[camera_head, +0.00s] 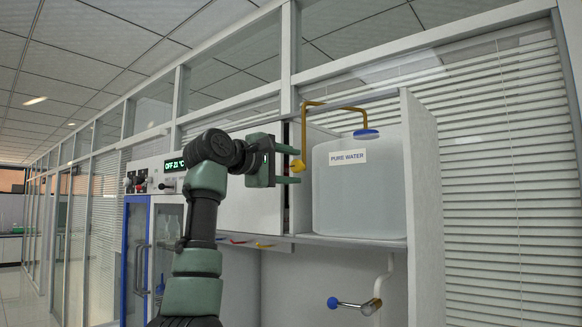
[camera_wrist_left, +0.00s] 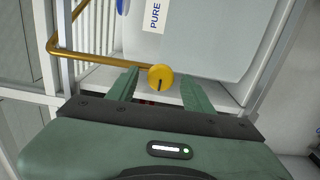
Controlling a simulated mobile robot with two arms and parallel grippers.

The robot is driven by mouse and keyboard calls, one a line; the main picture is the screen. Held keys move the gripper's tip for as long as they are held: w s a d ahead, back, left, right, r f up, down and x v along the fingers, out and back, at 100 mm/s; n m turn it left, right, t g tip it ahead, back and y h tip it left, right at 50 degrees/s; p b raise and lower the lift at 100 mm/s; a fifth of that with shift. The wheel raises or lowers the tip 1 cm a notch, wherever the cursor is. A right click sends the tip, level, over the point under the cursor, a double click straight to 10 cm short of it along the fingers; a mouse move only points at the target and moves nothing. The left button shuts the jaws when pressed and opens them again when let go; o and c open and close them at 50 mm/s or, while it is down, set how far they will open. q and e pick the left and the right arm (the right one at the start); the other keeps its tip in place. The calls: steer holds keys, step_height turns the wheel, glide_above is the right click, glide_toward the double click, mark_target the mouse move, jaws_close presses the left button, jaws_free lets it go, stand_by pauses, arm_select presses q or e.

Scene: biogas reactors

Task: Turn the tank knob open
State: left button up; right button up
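A round yellow knob (camera_head: 298,165) with a dark slot sits on the end of a gold pipe (camera_head: 304,125) beside the white water tank (camera_head: 350,200) labelled "PURE WATER". My left gripper (camera_head: 293,165) is open, level with the knob, with one finger above and one below it. In the left wrist view, the knob (camera_wrist_left: 160,78) shows between the tips of the left gripper (camera_wrist_left: 162,88), with a gap to each finger. I cannot tell how deep it sits between them. My right gripper is not in view.
A blue-knobbed valve lever (camera_head: 350,304) is below the tank's shelf (camera_head: 350,241). A white side panel (camera_head: 420,200) bounds the tank on the right. A cabinet with a lit display (camera_head: 174,165) and a blue-framed door (camera_head: 137,260) stands left, behind my arm.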

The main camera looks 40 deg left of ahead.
arm_select(q)
steer(key=s+b, duration=0.4)
steer(key=s, duration=0.3)
steer(key=shift+s+a, duration=0.3)
steer(key=shift+s, duration=0.1)
steer(key=shift+f, duration=0.1)
